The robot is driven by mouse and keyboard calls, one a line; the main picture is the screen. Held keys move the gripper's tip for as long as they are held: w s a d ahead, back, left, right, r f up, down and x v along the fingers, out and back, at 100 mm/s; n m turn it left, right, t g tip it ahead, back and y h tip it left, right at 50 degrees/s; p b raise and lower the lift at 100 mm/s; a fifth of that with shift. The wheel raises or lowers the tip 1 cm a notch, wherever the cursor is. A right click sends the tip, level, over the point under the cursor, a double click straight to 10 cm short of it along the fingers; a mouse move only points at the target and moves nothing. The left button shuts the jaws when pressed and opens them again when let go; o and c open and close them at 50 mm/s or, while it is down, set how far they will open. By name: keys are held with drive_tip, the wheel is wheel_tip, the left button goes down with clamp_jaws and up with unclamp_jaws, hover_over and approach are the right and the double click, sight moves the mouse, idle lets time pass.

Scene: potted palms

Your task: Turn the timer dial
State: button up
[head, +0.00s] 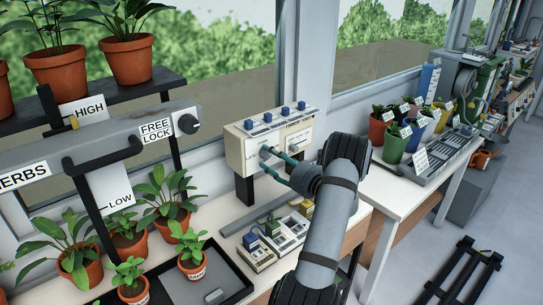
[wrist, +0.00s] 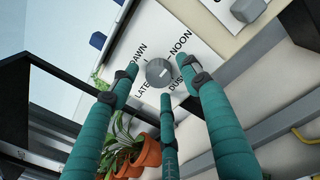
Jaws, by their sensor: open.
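The timer dial (wrist: 158,72) is a round grey knob on a white plate in the wrist view, with DAWN, NOON, DUSK and LATE printed around it. Its pointer setting is too small to read. The plate is on the front of a cream control box (head: 250,134) in the head view, where my gripper hides the dial. My gripper (wrist: 161,84) has three teal fingers, spread open around the dial with nothing held. I cannot tell whether any fingertip touches it. In the head view my gripper (head: 264,157) reaches the box's front from the right.
A second knob (wrist: 248,9) is on the panel beside the dial plate. Blue knobs (head: 284,110) line the box's top. Small devices (head: 287,233) sit on the bench below. Potted plants (head: 190,255) and a FREE LOCK rail (head: 120,138) stand left.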

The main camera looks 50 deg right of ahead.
drive_tip(key=shift+w, duration=0.2)
drive_tip(key=shift+c, duration=0.8)
drive_tip(key=c, duration=1)
drive_tip(key=shift+m, duration=0.3)
drive_tip(key=m+p, duration=0.2)
drive_tip(key=m, duration=0.1)
drive_tip(key=shift+a+m, duration=0.1)
drive_tip(key=shift+m, duration=0.2)
drive_tip(key=m+p, duration=0.2)
drive_tip(key=m, duration=0.2)
drive_tip(key=shift+a+f+m+p, duration=0.1)
drive_tip(key=shift+m+p, duration=0.2)
drive_tip(key=shift+m, duration=0.1)
drive_tip(key=m+p, duration=0.2)
drive_tip(key=m, duration=0.2)
drive_tip(key=shift+m, duration=0.3)
drive_tip(key=m+p, duration=0.1)
drive_tip(key=m, duration=0.3)
drive_tip(key=shift+a+t+h+p, duration=0.1)
drive_tip(key=shift+t+h+p, duration=0.2)
drive_tip(key=shift+h+p, duration=0.1)
drive_tip(key=shift+w+f+m, duration=0.1)
drive_tip(key=shift+m, duration=0.4)
